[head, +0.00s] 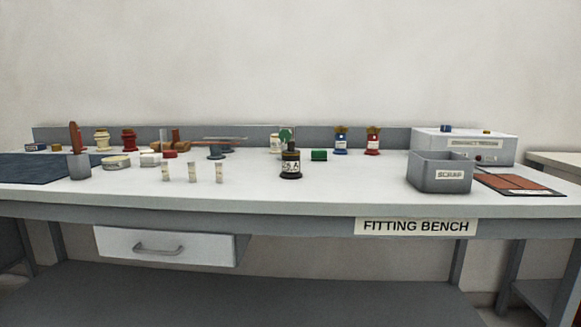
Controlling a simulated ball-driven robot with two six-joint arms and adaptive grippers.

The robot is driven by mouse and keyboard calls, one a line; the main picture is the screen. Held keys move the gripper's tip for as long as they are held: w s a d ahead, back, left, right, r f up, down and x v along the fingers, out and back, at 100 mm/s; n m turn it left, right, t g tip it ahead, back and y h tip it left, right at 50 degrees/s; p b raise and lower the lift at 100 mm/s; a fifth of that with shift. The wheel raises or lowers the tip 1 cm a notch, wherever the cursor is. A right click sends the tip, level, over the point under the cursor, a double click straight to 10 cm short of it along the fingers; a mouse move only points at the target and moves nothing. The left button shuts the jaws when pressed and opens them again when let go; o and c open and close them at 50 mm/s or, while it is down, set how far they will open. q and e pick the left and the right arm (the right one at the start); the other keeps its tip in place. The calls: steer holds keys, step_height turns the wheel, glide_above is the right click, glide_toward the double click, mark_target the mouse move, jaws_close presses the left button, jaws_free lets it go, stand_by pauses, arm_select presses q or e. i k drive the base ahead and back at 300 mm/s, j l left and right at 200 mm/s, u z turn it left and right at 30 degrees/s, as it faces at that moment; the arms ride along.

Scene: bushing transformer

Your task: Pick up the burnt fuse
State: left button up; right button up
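A dark, upright cylinder (291,166) with a pale label that seems to read 25 A stands near the middle of the bench. Three small pale upright cylinders with labels stand in a row left of it: a left one (166,172), a middle one (192,172) and a right one (219,173). They look like fuses. I cannot tell at this size which item is the burnt fuse. Neither of my grippers shows in the head view.
A grey bin (441,187) marked SCRAP stands at the right, before a pale box (490,148). Red and blue ribbed pieces stand along the back. A dark mat (45,168) lies at the left. The bench's front strip (310,195) is clear. A drawer (165,245) hangs below.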

mark_target(290, 144)
steer(key=j, duration=0.55)
steer(key=i+j, duration=0.15)
steer(key=j, duration=1)
steer(key=i, duration=0.05)
